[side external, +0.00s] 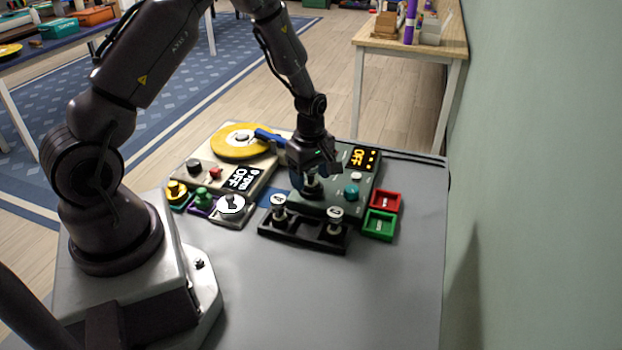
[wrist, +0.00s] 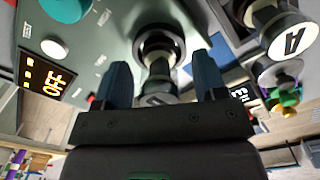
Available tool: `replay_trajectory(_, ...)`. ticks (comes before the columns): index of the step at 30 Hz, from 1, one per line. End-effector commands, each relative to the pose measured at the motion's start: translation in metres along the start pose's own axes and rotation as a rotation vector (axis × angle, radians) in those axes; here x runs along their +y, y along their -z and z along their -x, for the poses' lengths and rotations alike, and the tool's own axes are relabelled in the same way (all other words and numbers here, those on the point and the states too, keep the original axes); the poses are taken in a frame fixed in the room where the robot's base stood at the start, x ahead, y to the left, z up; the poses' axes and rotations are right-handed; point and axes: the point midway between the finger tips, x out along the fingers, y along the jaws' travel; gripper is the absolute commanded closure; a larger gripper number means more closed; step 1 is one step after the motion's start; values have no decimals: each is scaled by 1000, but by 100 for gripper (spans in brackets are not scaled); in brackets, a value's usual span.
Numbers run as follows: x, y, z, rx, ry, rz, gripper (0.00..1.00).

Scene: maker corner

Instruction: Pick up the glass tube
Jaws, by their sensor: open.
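My gripper (side external: 311,170) points down over the dark green box with a display reading OFF. In the wrist view its two dark blue-grey fingers (wrist: 164,70) are apart, one on each side of a short upright piece (wrist: 158,68) with a round, pale, marked top. This piece appears to be the glass tube and stands in a black ring socket (wrist: 152,38) on the box. I see a gap between it and each finger. In the side view my gripper hides most of it. Two similar capped pieces, one marked A (side external: 279,203), stand in a black rack (side external: 303,232).
The green box (side external: 345,190) has a teal knob (side external: 351,192). The grey table front is clear.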

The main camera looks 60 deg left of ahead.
Motion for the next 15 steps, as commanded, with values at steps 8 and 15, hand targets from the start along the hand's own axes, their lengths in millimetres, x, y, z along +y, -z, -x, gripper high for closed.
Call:
replay_trajectory(8, 0, 0, -3, 0, -2, 0, 37)
replay_trajectory(15, 0, 0, -3, 0, -1, 0, 89)
